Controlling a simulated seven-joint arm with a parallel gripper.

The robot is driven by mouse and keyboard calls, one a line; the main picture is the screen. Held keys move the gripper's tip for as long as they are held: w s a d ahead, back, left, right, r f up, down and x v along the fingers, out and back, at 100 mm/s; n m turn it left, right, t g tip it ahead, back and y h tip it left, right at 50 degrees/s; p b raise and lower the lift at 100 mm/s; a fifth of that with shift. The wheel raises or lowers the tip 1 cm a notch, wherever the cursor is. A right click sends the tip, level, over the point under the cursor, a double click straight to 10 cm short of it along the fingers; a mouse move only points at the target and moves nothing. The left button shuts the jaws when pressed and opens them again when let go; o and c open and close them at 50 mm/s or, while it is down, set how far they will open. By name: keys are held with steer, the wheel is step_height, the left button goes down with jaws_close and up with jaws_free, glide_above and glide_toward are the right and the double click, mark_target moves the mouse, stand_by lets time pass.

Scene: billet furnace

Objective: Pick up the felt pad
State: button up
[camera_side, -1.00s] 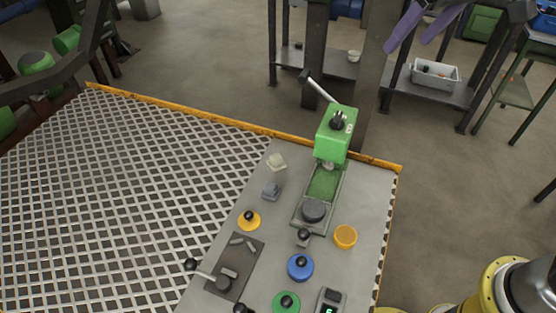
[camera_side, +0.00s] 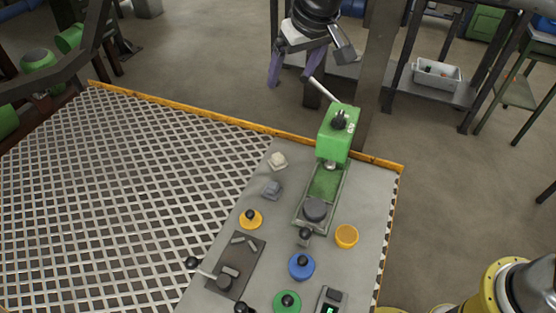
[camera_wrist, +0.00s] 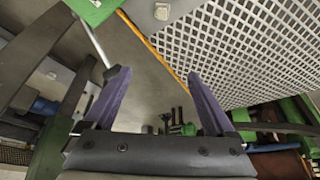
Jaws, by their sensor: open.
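A small cream-white block (camera_side: 278,160), which looks like the felt pad, lies on the grey tabletop near its upper left corner, left of the green press. It also shows near the top of the wrist view (camera_wrist: 161,11). A small grey lump (camera_side: 271,190) lies just below it in the side view; I cannot tell its material. My gripper (camera_side: 297,68) is open and empty, up beyond the table's orange far edge. Its two purple fingers stand wide apart in the wrist view (camera_wrist: 159,74), with nothing between them.
The green press (camera_side: 335,135) with a raised lever stands right of the cream block. Yellow (camera_side: 250,220), blue (camera_side: 301,267) and green (camera_side: 287,302) knobbed discs and a yellow cup (camera_side: 346,236) stand nearer. A white metal grating (camera_side: 120,190) spreads to the left.

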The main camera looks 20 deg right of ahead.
glide_toward(278, 156)
steer(key=x, duration=0.3)
steer(key=shift+d+f, duration=0.15)
steer(key=shift+f, duration=0.25)
steer(key=shift+w+x, duration=0.2)
steer(key=shift+x, duration=3)
jaws_close()
